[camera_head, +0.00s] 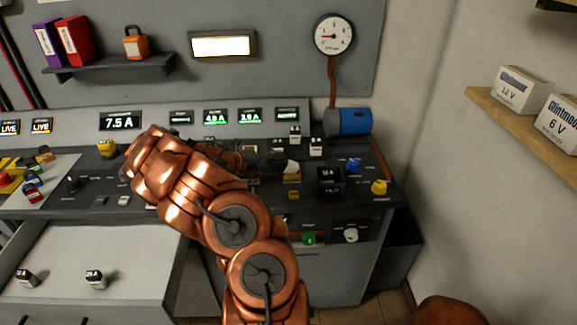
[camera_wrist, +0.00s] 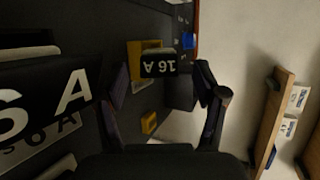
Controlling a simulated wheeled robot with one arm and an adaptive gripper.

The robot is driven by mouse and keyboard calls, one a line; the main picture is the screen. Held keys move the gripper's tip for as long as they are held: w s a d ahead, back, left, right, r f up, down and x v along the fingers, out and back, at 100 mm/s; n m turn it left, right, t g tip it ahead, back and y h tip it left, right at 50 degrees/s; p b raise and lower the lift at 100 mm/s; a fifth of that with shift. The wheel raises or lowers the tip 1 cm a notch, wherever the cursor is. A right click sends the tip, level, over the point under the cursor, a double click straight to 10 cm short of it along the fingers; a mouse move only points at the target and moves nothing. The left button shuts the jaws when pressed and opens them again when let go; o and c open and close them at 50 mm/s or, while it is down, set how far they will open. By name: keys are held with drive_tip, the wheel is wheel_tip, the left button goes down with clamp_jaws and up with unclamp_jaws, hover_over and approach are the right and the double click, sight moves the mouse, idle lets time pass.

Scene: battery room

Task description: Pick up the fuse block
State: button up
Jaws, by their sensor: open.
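In the wrist view a black block with an upside-down white "16 A" label (camera_wrist: 158,65) appears between my fingers, in front of a yellow piece (camera_wrist: 140,75). My gripper (camera_wrist: 162,80) is open, with one dark finger on each side of it; I see no contact. In the head view my gripper (camera_head: 268,163) is over the console, mostly hidden by my copper arm. A black labelled block (camera_head: 329,181) stands on the console right of it; I cannot tell whether it is the same block.
An open drawer (camera_head: 135,245) at lower left holds two small labelled blocks (camera_head: 95,280). The console (camera_head: 230,190) carries knobs, including a yellow one (camera_head: 379,187), and a blue cylinder (camera_head: 350,121). Large dark lettered faces (camera_wrist: 45,95) crowd the left of the wrist view.

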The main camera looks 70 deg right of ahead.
drive_tip(key=shift+s+d+f, duration=0.15)
drive_tip(key=shift+d, duration=0.05)
drive_tip(key=shift+c, duration=0.4)
clamp_jaws()
idle(0.3)
